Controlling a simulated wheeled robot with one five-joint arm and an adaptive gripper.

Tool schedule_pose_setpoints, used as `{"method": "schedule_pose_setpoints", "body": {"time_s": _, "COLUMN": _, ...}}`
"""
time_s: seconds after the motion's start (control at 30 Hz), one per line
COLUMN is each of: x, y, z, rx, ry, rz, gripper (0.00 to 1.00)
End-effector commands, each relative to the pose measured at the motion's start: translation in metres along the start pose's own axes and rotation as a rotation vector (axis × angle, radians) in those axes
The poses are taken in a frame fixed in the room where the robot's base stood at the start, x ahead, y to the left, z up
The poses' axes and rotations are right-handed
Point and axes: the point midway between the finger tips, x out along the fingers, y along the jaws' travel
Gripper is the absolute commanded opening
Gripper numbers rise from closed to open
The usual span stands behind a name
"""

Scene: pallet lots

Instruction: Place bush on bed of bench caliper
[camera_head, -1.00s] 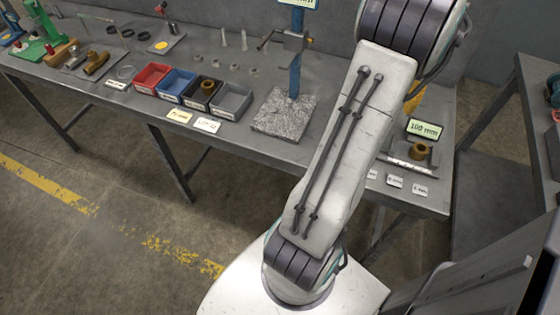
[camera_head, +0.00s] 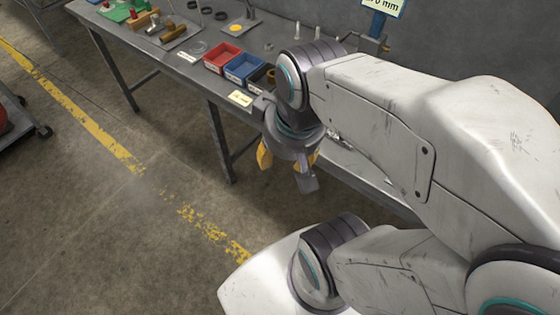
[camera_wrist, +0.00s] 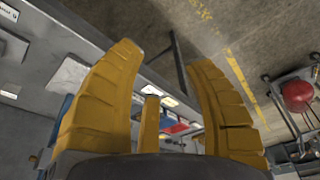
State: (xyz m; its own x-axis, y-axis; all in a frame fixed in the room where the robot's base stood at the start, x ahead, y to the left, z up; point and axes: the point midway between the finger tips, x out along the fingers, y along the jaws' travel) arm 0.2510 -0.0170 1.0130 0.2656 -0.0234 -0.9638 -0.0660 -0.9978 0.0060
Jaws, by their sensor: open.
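My gripper (camera_head: 289,165) hangs in front of the bench's front edge, with its yellow fingers pointing down. In the wrist view my gripper (camera_wrist: 165,55) is open, with nothing between the fingers. A brown bush (camera_head: 271,74) shows in part in the black bin (camera_head: 259,79) on the bench, beside my wrist. The bench caliper is not visible now; my arm covers that end of the bench in the head view. I cannot make out the caliper or a bush in the wrist view.
The red bin (camera_head: 221,58) and blue bin (camera_head: 244,68) stand on the grey bench (camera_head: 183,68). Open floor (camera_head: 110,210) lies in front. A cart with a red round object (camera_wrist: 297,95) stands off to the side.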

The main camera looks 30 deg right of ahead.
Motion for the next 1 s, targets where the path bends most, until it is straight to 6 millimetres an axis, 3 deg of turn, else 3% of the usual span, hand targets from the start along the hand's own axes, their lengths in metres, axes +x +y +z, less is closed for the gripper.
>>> {"method": "schedule_pose_setpoints", "body": {"time_s": 0.2, "x": 0.002, "y": -0.015, "z": 0.014, "rx": -0.063, "ry": 0.015, "rz": -0.022, "gripper": 0.46}}
{"method": "schedule_pose_setpoints", "body": {"time_s": 0.57, "x": 0.002, "y": -0.016, "z": 0.015, "rx": -0.067, "ry": 0.016, "rz": -0.024, "gripper": 0.46}}
{"method": "schedule_pose_setpoints", "body": {"time_s": 1.0, "x": -0.034, "y": -0.015, "z": 0.006, "rx": -0.065, "ry": 0.035, "rz": -0.023, "gripper": 0.46}}
